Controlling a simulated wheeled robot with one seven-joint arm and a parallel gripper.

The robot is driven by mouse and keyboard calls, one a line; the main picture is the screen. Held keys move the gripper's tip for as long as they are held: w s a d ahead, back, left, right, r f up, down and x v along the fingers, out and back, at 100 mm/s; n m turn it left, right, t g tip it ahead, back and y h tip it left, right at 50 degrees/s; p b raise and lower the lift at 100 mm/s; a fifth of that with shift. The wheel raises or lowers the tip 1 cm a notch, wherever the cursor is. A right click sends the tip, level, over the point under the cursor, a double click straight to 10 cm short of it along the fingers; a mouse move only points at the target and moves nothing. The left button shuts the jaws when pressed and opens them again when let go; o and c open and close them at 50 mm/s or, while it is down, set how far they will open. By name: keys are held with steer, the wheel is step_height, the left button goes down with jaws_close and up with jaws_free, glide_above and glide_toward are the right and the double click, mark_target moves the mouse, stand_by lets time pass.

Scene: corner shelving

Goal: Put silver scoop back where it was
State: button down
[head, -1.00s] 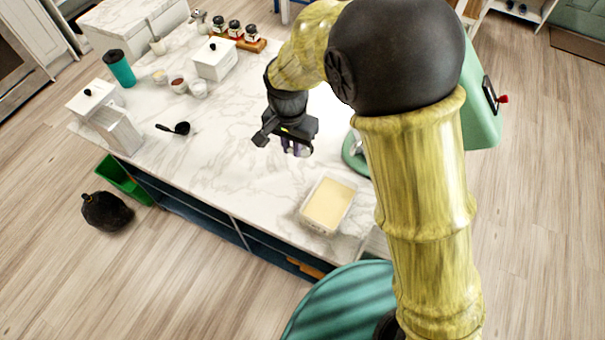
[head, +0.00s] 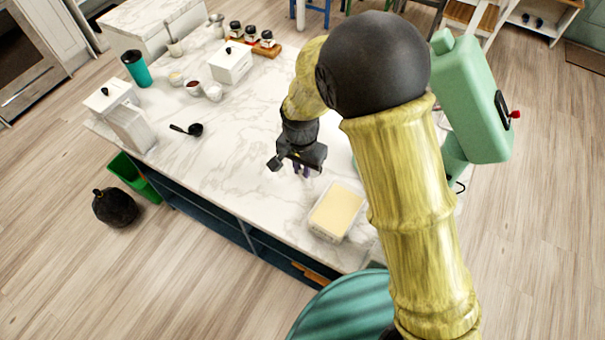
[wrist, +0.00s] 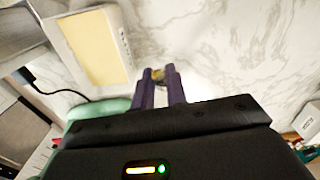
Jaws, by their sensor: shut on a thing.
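My gripper (head: 302,169) hangs over the marble counter (head: 250,165), just up and left of the tub of pale yellow contents. In the wrist view its purple fingers (wrist: 159,78) are close together, with a small shiny, brownish-silver piece between the tips. I take this for the silver scoop (wrist: 158,74); most of it is hidden by the fingers, and I cannot make it out in the head view. The clear-walled tub (head: 325,238) stands near the counter's front edge; it also shows in the wrist view (wrist: 126,45).
A black spoon (head: 187,129) lies on the left of the counter. Further back are small bowls (head: 213,91), a white lidded box (head: 232,64), jars on a wooden rack (head: 267,50) and a teal cup (head: 137,69). A green mixer (head: 470,100) stands right, partly behind my arm. The counter's middle is clear.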

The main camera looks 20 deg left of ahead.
steer(key=shift+f, duration=1.9)
steer(key=shift+f, duration=0.1)
steer(key=c, duration=1.4)
jaws_free()
step_height(320, 180, up, 12)
steer(key=shift+a+f, duration=0.1)
steer(key=shift+r, duration=0.25)
